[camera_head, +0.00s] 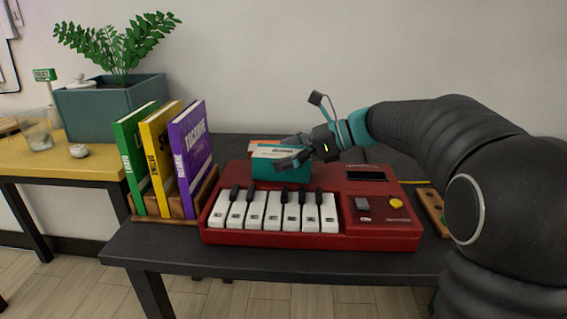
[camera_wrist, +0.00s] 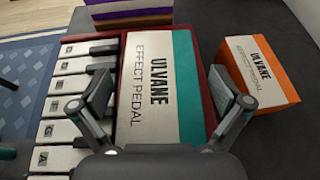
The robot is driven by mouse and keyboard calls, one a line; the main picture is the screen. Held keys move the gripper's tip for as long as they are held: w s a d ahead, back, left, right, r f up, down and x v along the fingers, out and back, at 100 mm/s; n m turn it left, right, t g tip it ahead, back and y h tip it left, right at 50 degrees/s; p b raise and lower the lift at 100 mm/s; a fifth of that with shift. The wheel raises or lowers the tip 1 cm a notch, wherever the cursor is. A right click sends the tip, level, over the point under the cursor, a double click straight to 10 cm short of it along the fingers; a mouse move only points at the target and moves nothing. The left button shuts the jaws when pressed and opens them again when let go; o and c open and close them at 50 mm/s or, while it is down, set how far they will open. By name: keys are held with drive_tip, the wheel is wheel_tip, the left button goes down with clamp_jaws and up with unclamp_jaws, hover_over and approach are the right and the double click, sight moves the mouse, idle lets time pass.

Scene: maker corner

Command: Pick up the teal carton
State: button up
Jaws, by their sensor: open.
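The teal carton (camera_head: 268,172) rests on top of the red keyboard, behind its white keys. In the wrist view its top (camera_wrist: 155,90) is white with a teal stripe and reads "ULVANE EFFECT PEDAL". My gripper (camera_head: 292,152) is open at the carton, reaching in from the right. In the wrist view my gripper's fingers (camera_wrist: 160,96) appear on either side of the carton, with nothing held. I cannot tell how far the fingertips are above the carton, or whether they touch it. The near end of the carton is hidden by my gripper in the wrist view.
The red keyboard (camera_head: 385,236) stands on a dark table (camera_head: 180,254). An orange carton (camera_wrist: 262,72) lies close beside the teal one. Upright green, yellow and purple books (camera_head: 188,150) stand left of the keyboard. A yellow table (camera_head: 80,165) holds a planter (camera_head: 110,110).

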drive_tip(key=c, duration=1.4)
drive_tip(key=shift+f, duration=0.1)
